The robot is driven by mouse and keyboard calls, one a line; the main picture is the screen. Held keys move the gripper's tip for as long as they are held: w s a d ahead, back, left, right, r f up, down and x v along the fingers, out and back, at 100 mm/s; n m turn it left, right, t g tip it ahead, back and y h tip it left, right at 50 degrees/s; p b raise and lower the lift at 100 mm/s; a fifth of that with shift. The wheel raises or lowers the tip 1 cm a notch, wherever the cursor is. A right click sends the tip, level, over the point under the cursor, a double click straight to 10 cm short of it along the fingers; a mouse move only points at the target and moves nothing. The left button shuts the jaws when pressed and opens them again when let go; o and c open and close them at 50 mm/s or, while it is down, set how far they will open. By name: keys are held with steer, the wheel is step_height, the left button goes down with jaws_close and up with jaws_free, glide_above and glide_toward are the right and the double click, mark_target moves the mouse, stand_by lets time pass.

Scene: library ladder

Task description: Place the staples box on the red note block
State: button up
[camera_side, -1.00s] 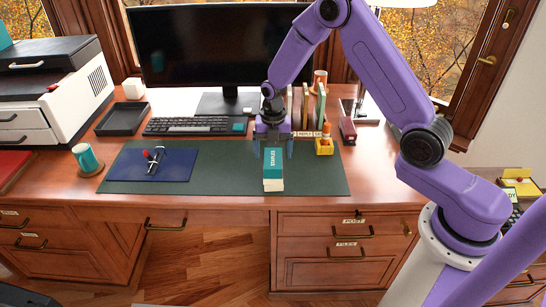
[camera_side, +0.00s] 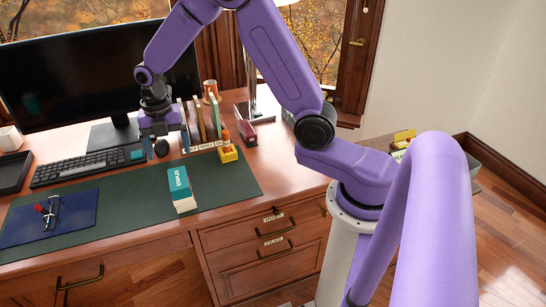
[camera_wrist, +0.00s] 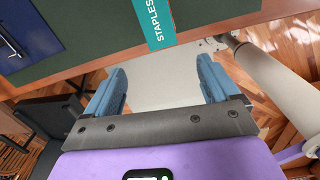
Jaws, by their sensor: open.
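The staples box (camera_side: 180,188), teal with a white lower part, sits on the green desk mat near its front right. It also shows in the wrist view (camera_wrist: 157,20) at the top edge, partly cut off, with its lettering visible. My gripper (camera_side: 155,154) is above the desk behind and left of the box in the side view. Its blue fingers are spread and empty, as the wrist view (camera_wrist: 162,80) also shows. The box lies beyond the fingertips there, not between them. I cannot make out the red note block for sure in any view.
Upright books (camera_side: 200,120), a yellow container (camera_side: 228,153) and a red object (camera_side: 247,132) stand right of my gripper. The keyboard (camera_side: 88,166) and monitor (camera_side: 95,75) are left. A blue folder (camera_side: 50,217) lies on the mat (camera_side: 120,210). Mat between folder and box is clear.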

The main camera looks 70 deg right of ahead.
steer(key=s+a+r+m, duration=0.2)
steer(key=s+m, duration=0.1)
steer(key=s, duration=0.4)
steer(key=s+a+r+m, duration=0.1)
steer(key=s+r+m, duration=0.15)
steer(key=s, duration=0.55)
steer(key=s+a+r+m, duration=0.2)
steer(key=s+m, duration=0.1)
steer(key=s, duration=0.4)
steer(key=s+d+m, duration=0.3)
steer(key=s+m, duration=0.1)
steer(key=s, duration=0.6)
steer(key=shift+s+d+r+m, duration=0.25)
steer(key=shift+d+r+m, duration=0.1)
